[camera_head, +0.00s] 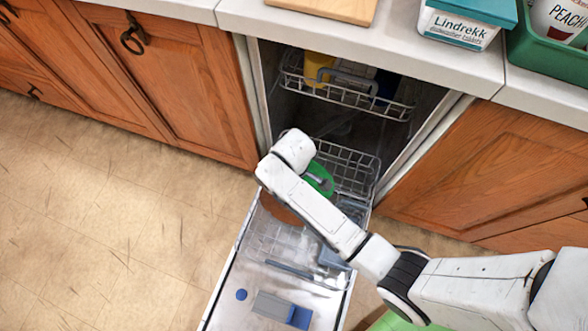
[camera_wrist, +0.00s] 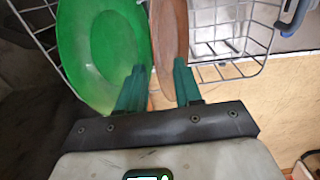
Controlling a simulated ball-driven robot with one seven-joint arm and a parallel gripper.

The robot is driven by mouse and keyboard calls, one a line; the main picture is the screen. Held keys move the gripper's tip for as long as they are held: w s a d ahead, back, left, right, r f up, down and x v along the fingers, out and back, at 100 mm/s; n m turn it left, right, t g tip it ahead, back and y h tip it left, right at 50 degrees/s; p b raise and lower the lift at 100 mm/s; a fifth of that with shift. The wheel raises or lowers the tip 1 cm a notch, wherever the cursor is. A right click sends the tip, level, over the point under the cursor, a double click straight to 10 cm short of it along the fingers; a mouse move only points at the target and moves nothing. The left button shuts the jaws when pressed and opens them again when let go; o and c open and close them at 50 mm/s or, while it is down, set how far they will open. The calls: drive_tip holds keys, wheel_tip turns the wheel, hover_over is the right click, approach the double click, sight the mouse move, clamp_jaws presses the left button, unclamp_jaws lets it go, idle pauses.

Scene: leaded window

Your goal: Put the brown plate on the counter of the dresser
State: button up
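The brown plate (camera_head: 277,208) stands in the lower rack of the open dishwasher, partly hidden behind my arm in the head view. In the wrist view the brown plate (camera_wrist: 168,38) shows nearly edge-on, beside a green plate (camera_wrist: 100,50) on its left. My gripper (camera_wrist: 160,72) is at the plate's near edge, its two green fingers apart, with the brown plate's edge in the gap between them. No firm grip on it shows. My gripper is hidden by my arm in the head view. I cannot identify the dresser in either view.
The dishwasher door (camera_head: 230,290) is folded down, with the wire lower rack (camera_head: 347,165) above it. The upper rack (camera_head: 350,93) holds a yellow item. A white worktop (camera_head: 385,40) runs above, with a tablet box (camera_head: 458,28) and a green crate (camera_head: 530,50). Floor at left is clear.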

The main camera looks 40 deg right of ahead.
wheel_tip(320, 180, up, 8)
drive_tip(key=p, duration=0.2)
drive_tip(key=shift+s, duration=0.3)
